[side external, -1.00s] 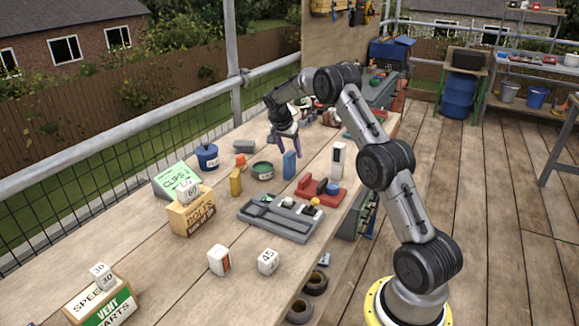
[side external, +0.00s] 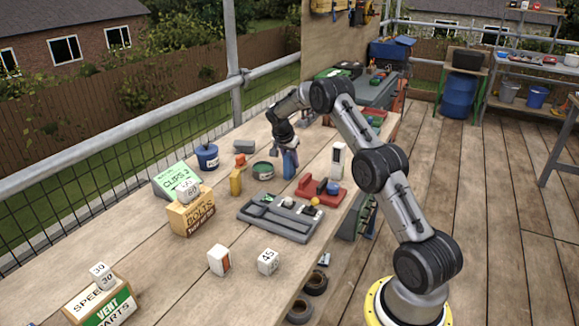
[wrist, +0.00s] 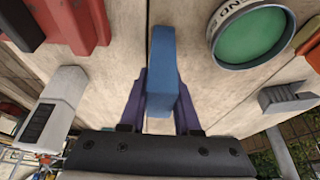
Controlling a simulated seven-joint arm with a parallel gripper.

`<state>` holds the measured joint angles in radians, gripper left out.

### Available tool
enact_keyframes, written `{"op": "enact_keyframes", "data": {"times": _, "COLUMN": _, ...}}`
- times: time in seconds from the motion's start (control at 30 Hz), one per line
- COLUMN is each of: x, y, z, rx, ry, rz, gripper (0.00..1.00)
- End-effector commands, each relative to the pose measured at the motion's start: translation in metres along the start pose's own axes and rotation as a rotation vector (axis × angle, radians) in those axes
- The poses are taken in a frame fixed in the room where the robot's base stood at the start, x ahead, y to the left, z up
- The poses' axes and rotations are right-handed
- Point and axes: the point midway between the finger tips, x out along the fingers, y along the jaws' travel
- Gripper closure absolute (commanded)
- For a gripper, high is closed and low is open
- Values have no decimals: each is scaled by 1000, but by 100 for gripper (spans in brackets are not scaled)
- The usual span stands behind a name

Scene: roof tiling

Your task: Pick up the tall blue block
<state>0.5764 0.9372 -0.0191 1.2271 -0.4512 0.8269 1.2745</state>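The tall blue block (side external: 289,168) stands upright on the wooden bench in the side view. My gripper (side external: 288,153) is over it, with its purple fingers down around its upper part. In the wrist view the tall blue block (wrist: 162,70) lies between the two purple fingers of my gripper (wrist: 161,95). One finger is on each side, and no clear gap shows between fingers and block. My gripper looks shut on it. The block's lower end seems to rest on the bench.
A green round tin (side external: 263,171) and a yellow bottle (side external: 236,182) stand left of the block. A red tray (side external: 315,193) and a white block-like item (side external: 338,160) are to its right. A grey tray (side external: 275,232) lies in front. The front bench is partly clear.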

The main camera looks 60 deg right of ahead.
Motion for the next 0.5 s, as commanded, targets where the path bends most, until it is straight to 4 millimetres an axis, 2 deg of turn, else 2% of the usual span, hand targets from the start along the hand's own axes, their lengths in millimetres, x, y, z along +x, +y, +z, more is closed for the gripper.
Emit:
{"op": "enact_keyframes", "data": {"times": 0.03, "x": 0, "y": 0, "z": 0, "rx": 0, "ry": 0, "rz": 0, "gripper": 81}}
{"op": "enact_keyframes", "data": {"times": 0.13, "x": 0, "y": 0, "z": 0, "rx": 0, "ry": 0, "rz": 0, "gripper": 99}}
{"op": "enact_keyframes", "data": {"times": 0.17, "x": 0, "y": 0, "z": 0, "rx": 0, "ry": 0, "rz": 0, "gripper": 100}}
{"op": "enact_keyframes", "data": {"times": 0.5, "x": -1, "y": 0, "z": 0, "rx": 0, "ry": 0, "rz": -1, "gripper": 100}}
